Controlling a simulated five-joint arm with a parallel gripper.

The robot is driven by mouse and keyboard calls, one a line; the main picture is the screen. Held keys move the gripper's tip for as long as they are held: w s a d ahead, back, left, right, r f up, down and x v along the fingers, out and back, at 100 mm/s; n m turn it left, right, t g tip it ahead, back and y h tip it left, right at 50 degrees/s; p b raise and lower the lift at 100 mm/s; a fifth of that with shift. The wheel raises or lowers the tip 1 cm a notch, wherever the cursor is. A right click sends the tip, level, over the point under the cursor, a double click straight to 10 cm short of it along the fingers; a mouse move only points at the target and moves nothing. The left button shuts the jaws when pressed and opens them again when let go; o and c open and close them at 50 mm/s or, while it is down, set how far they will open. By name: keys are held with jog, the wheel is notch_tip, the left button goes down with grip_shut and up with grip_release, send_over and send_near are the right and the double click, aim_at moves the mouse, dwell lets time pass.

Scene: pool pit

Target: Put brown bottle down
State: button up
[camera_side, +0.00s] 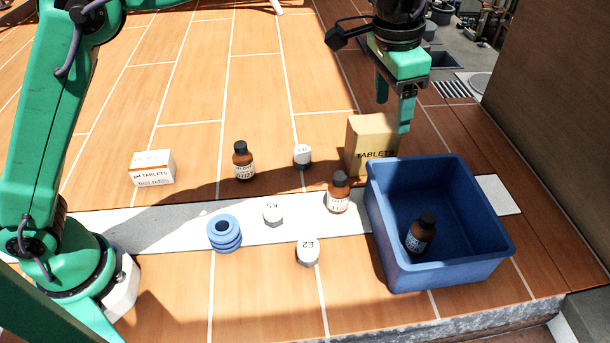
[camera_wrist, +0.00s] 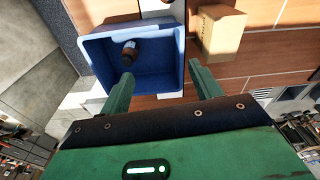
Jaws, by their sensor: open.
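A brown bottle (camera_side: 421,233) with a black cap and a pale label stands or leans inside the blue bin (camera_side: 490,258), near its front left wall. It also shows in the wrist view (camera_wrist: 130,52), inside the bin (camera_wrist: 168,83). Two more brown bottles are on the floor: one (camera_side: 338,193) just left of the bin, one (camera_side: 243,161) farther left. My gripper (camera_side: 393,115) is above and behind the bin, next to the tablets box. In the wrist view its two fingers (camera_wrist: 165,82) are spread apart with nothing between them.
A tan tablets box (camera_side: 372,146) stands behind the bin; it also shows in the wrist view (camera_wrist: 220,32). A wall rises at right.

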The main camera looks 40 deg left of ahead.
jog(key=s+a+r+n+t, duration=0.1)
jog(key=s+a+r+n, duration=0.3)
jog(key=a, duration=0.6)
jog(key=s+a+r+t, duration=0.1)
jog(key=s+a+r, duration=0.1)
jog(key=s+a, duration=0.5)
jog(key=s+a+f+n+t, duration=0.1)
jog(key=s+a+f, duration=0.2)
jog(key=s+a, duration=0.4)
jog(key=s+a+f+n+t, duration=0.1)
jog(key=s+a+f+n, duration=0.1)
jog(key=s+a+f, duration=0.2)
jog(key=s+a, duration=0.2)
jog(key=s, duration=0.1)
jog(key=shift+a+f+n+t+y, duration=0.25)
jog(key=shift+a+n+t+y, duration=0.05)
jog(key=shift+a, duration=0.1)
jog(key=shift+o, duration=0.5)
jog(key=shift+w, duration=0.15)
